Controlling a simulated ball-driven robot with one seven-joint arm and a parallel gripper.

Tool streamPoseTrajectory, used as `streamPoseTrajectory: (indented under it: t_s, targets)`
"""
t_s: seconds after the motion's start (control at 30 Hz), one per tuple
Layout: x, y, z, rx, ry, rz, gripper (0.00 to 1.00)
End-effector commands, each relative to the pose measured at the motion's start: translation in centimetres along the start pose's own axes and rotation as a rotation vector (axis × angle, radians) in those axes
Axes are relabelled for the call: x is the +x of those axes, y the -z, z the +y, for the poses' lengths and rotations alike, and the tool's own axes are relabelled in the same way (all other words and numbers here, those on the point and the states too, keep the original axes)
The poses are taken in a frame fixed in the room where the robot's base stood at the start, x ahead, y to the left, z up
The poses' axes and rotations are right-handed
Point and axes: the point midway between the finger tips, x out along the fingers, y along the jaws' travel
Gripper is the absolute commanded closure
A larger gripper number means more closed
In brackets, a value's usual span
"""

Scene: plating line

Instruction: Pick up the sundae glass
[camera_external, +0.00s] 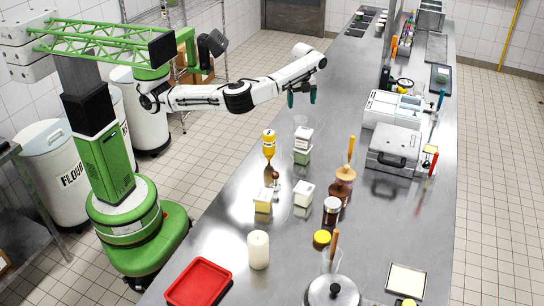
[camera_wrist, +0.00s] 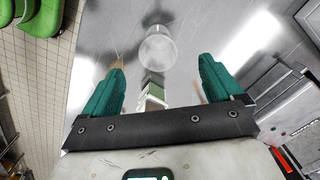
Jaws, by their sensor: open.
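A clear glass (camera_wrist: 158,47), which looks like the sundae glass, stands on the steel counter. In the wrist view its round rim shows just beyond the gap between my fingertips. In the external view it is a faint, see-through shape (camera_external: 301,121) below my gripper, behind a stack of white and green tubs. My gripper (camera_external: 302,97) hangs over the counter with its green fingers pointing down. In the wrist view the fingers of my gripper (camera_wrist: 160,68) are wide apart with nothing held between them. The glass is apart from both fingers.
A grey press-like appliance (camera_external: 394,148) and a white machine (camera_external: 392,108) stand to the right. The counter (camera_external: 335,75) beyond my gripper is clear.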

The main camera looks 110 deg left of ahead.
Motion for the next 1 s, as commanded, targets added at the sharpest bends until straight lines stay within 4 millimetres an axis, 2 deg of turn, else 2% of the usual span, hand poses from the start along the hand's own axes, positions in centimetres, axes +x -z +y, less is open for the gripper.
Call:
streamPoseTrajectory:
  t_s: [0.17, 0.43, 0.67, 1.0]
  targets:
    - [0.8, 1.1, 0.5, 0.002, -0.028, 0.054, 0.07]
    - [4.6, 1.2, 0.5, 0.001, -0.027, 0.049, 0.07]
    - [6.3, 1.1, 0.6, 0.001, -0.026, 0.048, 0.07]
    - [10.6, 1.1, 0.6, 0.002, -0.026, 0.047, 0.07]
